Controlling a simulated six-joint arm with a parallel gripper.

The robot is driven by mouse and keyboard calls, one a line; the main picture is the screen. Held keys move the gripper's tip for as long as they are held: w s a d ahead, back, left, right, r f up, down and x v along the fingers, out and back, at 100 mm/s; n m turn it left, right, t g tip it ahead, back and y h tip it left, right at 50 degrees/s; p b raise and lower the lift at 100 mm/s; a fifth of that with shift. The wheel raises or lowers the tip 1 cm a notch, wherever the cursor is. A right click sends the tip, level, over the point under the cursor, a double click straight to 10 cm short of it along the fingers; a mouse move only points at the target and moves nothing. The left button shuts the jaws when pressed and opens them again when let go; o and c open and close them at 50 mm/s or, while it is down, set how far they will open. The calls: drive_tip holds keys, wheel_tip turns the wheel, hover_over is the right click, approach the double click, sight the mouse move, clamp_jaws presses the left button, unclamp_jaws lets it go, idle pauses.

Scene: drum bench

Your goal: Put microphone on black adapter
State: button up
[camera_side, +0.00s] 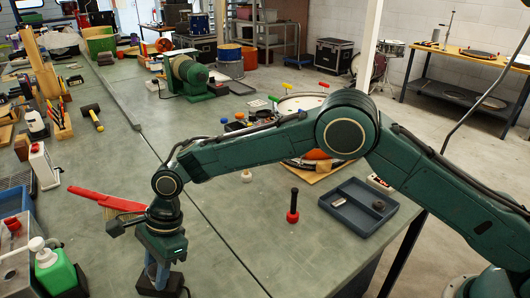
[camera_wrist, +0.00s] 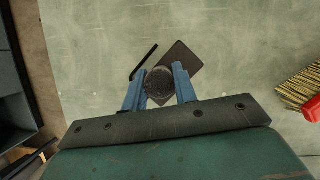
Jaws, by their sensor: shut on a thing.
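My gripper (camera_side: 162,272) has blue fingers and points down over the bench's front left. In the wrist view the fingers (camera_wrist: 159,92) are shut around a dark round-topped thing (camera_wrist: 159,82), which looks like the microphone seen end-on. Its lower part is hidden. Below it a dark flat square plate (camera_wrist: 182,57) lies on the bench; it also shows as a black base (camera_side: 152,288) under the fingers in the side view. It may be the black adapter. Whether the held thing touches it I cannot tell. A black upright post with a red base (camera_side: 293,207) stands on the bench at centre.
A red-handled brush (camera_side: 105,200) lies close left of my gripper, and its bristles show in the wrist view (camera_wrist: 302,85). A green bottle (camera_side: 57,270) stands farther left. A blue-grey tray (camera_side: 345,222) is right of centre. The bench between gripper and post is clear.

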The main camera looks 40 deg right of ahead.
drive_tip(key=shift+f, duration=0.15)
drive_tip(key=o, duration=1)
drive_tip(key=shift+c, duration=0.2)
drive_tip(key=v, duration=1.2)
drive_tip(key=shift+r, duration=0.2)
